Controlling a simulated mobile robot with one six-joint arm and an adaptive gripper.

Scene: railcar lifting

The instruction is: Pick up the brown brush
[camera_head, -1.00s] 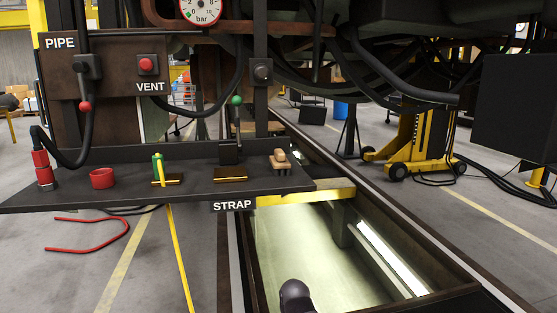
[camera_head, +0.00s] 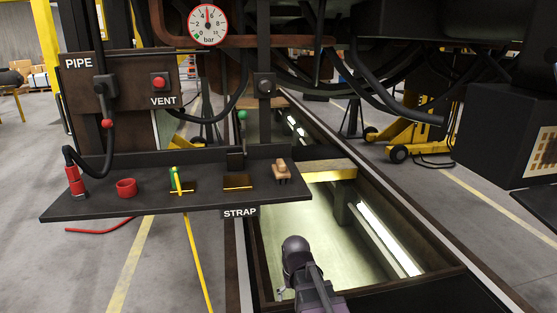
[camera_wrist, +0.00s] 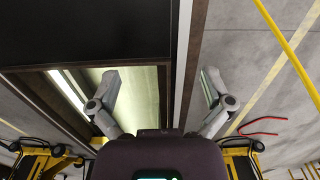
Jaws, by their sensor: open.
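The brown brush (camera_head: 281,171), with a light wooden top, sits on the right end of the dark shelf (camera_head: 110,206) in the head view. My arm shows at the bottom middle of the head view, below and in front of the shelf. The fingers of my gripper (camera_wrist: 162,82) are spread wide and empty in the wrist view. The brush does not show in the wrist view, and nothing lies between the fingertips but the pit and floor far behind.
The shelf also holds a red ring (camera_head: 126,188), a green-handled item (camera_head: 175,180), a brass-edged slot (camera_head: 237,182) and a red hose end (camera_head: 74,181). A yellow strap (camera_head: 196,255) hangs below. Black hoses hang above. A lit pit (camera_head: 325,235) lies below right.

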